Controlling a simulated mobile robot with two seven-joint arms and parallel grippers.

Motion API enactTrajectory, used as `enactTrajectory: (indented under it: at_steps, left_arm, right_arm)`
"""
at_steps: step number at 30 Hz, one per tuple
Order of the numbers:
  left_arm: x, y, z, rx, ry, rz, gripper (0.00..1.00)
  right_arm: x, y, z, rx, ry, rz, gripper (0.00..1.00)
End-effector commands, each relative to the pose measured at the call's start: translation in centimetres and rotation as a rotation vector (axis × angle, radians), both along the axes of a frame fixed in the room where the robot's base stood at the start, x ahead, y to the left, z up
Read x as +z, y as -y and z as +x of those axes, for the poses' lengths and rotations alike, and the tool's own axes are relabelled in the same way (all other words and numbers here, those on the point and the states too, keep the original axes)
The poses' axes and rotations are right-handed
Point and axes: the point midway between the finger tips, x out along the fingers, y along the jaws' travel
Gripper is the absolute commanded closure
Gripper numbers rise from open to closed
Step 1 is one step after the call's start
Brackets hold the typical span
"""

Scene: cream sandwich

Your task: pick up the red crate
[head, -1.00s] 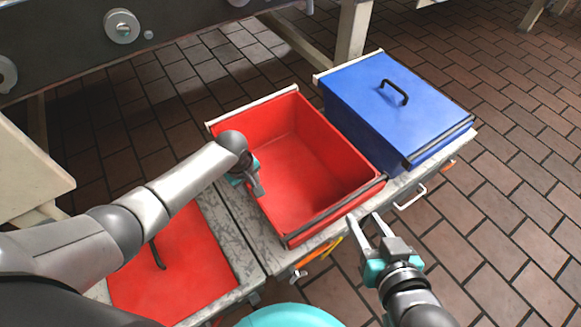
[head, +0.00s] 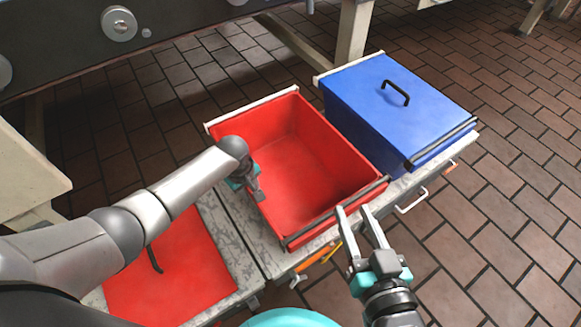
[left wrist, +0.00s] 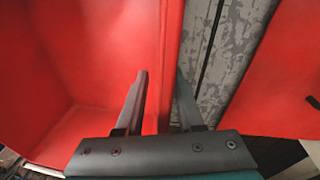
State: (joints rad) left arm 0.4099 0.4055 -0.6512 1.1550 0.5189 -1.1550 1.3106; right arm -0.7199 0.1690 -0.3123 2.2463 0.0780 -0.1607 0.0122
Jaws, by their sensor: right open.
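The open, empty red crate (head: 325,142) stands on the grey worktop in the middle of the head view. My left gripper (head: 259,194) is at its left wall. In the left wrist view, the fingers of my left gripper (left wrist: 162,76) straddle the red crate's wall (left wrist: 171,45), one inside and one outside, with a gap showing on the inner side. My right gripper (head: 354,207) is open and empty. Its fingertips are by the crate's near right edge, close to the dark rim strip; I cannot tell whether they touch it.
A blue box (head: 420,108) with a black handle stands close to the crate's right. A red lidded box (head: 195,285) with a black handle lies at the lower left. The worktop's front has a white handle (head: 411,201). Brick floor (head: 520,190) is clear at the right.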

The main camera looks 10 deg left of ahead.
Motion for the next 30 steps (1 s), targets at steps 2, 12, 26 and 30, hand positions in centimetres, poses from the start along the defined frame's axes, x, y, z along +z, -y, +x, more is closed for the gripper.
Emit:
enactTrajectory:
  at_steps: [2, 12, 26, 30]
  left_arm:
    - [0.0, 0.01, -0.01, 0.0, 0.0, 0.0, 0.74]
    - [-0.01, -0.01, -0.01, 0.0, 0.0, 0.0, 1.0]
    - [-0.02, 0.02, 0.01, 0.001, 0.002, -0.001, 1.0]
    - [-0.02, 0.03, 0.03, 0.002, 0.002, -0.002, 1.0]
  right_arm:
    - [0.0, 0.0, 0.0, 0.0, 0.0, 0.0, 0.55]
    - [0.0, 0.01, 0.01, 0.0, -0.001, 0.0, 0.55]
    - [0.01, 0.01, 0.03, 0.0, -0.001, -0.001, 0.55]
    - [0.02, 0.01, 0.03, 0.0, 0.0, -0.001, 0.55]
